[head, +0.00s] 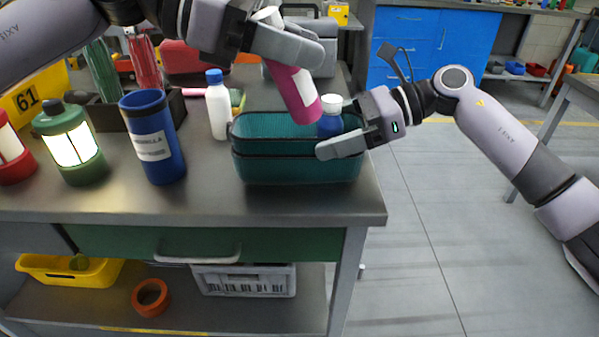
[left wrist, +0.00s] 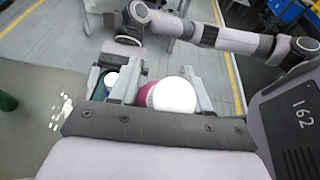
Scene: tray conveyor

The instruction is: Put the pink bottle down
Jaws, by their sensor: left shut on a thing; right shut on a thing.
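The pink bottle (head: 293,92) has a white label and hangs tilted over the teal tray (head: 295,172), its lower end above the tray's right half. My left gripper (head: 285,48) is shut on it near its white cap. In the left wrist view the pink bottle (left wrist: 146,96) sits between the fingers, its white cap (left wrist: 175,95) facing the camera. A blue bottle with a white cap (head: 329,126) is at the right end of the tray. My right gripper (head: 340,130) is shut on this bottle; its near finger hides the lower part.
A white bottle with a blue cap (head: 218,108) stands left of the tray. A dark blue tumbler (head: 153,140) and a green lantern (head: 70,145) stand further left. The counter's right edge is close to the tray. Bare counter lies in front of it.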

